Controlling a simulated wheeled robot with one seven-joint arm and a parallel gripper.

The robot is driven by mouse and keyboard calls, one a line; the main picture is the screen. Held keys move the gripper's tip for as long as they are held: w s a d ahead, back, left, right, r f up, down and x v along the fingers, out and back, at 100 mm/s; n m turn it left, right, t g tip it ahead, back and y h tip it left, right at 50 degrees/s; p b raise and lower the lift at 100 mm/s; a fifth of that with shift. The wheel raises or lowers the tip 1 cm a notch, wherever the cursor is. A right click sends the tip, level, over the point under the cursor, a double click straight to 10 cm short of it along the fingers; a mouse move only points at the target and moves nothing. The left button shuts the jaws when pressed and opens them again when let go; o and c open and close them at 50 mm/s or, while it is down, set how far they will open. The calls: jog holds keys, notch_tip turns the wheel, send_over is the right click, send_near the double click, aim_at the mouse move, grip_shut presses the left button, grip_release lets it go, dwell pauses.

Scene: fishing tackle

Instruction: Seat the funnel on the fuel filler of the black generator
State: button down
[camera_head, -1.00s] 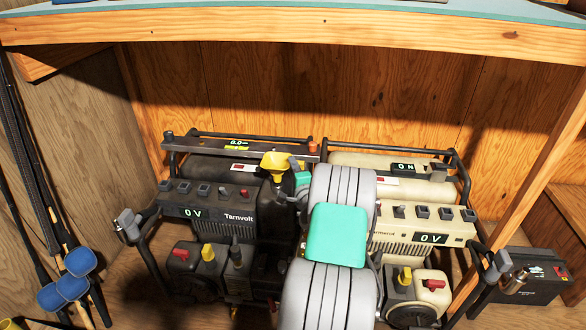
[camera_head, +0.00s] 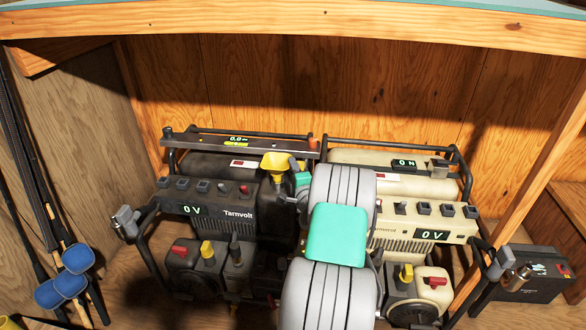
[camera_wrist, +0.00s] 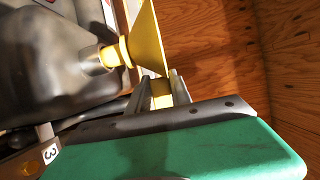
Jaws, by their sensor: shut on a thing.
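The yellow funnel (camera_head: 276,161) is upright, mouth up, over the right end of the black generator's tank in the head view. The black generator (camera_head: 205,225) stands on the left and is marked Tarnvolt. My gripper (camera_head: 291,166) is shut on the funnel's right side. In the wrist view my gripper (camera_wrist: 162,90) has its fingers around a yellow part at the funnel's (camera_wrist: 146,38) rim. The funnel's narrow stem points at the dark tank (camera_wrist: 60,75) and appears to meet it. The filler opening is hidden, so I cannot tell how deep the stem sits.
A cream generator (camera_head: 420,225) stands close on the right, partly behind my arm. A dark box (camera_head: 525,275) sits at far right. Rods with blue ends (camera_head: 76,258) lean at left. A wooden shelf edge (camera_head: 290,30) crosses above, with a plank wall behind.

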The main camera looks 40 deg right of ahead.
jog(key=shift+f+b, duration=1.25)
jog(key=shift+f, duration=0.3)
jog(key=c, duration=1.1)
grip_release()
jog(key=v, duration=0.7)
jog(key=shift+s+a+p, duration=0.2)
jog(key=shift+s+p, duration=0.15)
jog(key=shift+r, duration=0.1)
